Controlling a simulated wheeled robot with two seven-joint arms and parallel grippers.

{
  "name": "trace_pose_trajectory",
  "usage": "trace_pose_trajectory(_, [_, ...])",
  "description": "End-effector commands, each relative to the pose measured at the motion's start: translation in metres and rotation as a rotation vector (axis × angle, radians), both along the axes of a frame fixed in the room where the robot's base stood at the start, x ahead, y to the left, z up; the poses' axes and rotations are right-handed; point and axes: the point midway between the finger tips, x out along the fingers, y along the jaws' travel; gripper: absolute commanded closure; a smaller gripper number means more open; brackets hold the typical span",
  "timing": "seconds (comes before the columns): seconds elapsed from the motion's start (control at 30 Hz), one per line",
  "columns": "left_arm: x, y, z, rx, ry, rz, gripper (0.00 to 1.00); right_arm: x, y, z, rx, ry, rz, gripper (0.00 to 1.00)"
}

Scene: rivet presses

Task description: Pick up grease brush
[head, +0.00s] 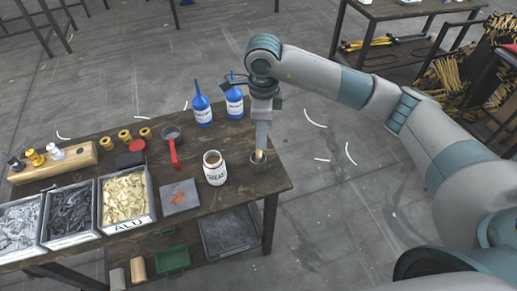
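My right gripper (260,148) points down at the right end of the workbench (240,193), over a small dark round holder (258,163). A small tan piece, probably the grease brush (259,155), shows at the fingertips, just above or inside the holder. The fingers hide most of it, and I cannot tell whether they are closed on it. A white grease jar (215,174) with a red label stands open on the bench, to the left of the gripper. My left gripper is not in view.
Two blue bottles (202,112) stand behind the jar. A red-handled pan (173,146) and a grey plate (180,196) with reddish marks lie further left. Labelled bins (126,198) of small parts and a wooden block (55,167) fill the bench's left side.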

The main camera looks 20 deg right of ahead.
Motion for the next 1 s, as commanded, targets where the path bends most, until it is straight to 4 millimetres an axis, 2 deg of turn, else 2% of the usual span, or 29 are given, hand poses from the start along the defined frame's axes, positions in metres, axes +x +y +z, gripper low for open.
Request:
trace_pose_trajectory(0.3, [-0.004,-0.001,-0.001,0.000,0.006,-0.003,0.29,0.000,0.000,-0.002,-0.002,0.001,-0.001,0.63])
trace_pose_trajectory(0.47, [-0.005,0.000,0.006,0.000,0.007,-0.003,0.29,0.001,0.001,-0.007,-0.001,0.003,-0.001,0.63])
trace_pose_trajectory(0.7, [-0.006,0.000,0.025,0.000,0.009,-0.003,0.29,0.007,0.004,-0.031,-0.003,0.006,-0.003,0.63])
trace_pose_trajectory(0.83, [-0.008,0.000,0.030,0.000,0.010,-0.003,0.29,0.007,0.004,-0.049,-0.004,0.006,-0.004,0.63])
trace_pose_trajectory(1.0, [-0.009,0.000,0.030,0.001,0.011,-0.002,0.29,0.007,0.003,-0.060,-0.007,0.004,-0.004,0.63])
